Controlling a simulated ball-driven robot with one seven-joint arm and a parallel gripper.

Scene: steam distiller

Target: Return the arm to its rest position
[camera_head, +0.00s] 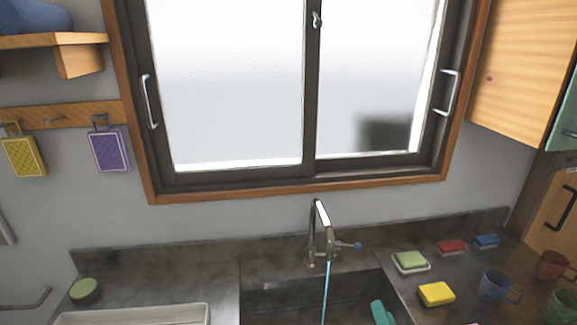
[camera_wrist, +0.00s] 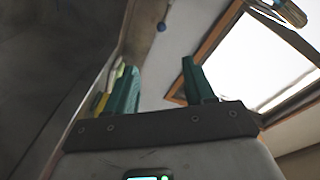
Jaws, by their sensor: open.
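My gripper (camera_wrist: 160,88) shows in the wrist view with its two dark green fingers apart and nothing between them. The wrist view is tilted, with the bright window (camera_wrist: 265,55) to the right of the fingers.
A yellow sponge (camera_head: 436,294), a green soap bar (camera_head: 410,260), red and blue sponges and several cups, one a blue cup (camera_head: 494,284), stand on the right counter. A white tray (camera_head: 135,314) lies at left. Wooden cabinets (camera_head: 525,75) hang at upper right.

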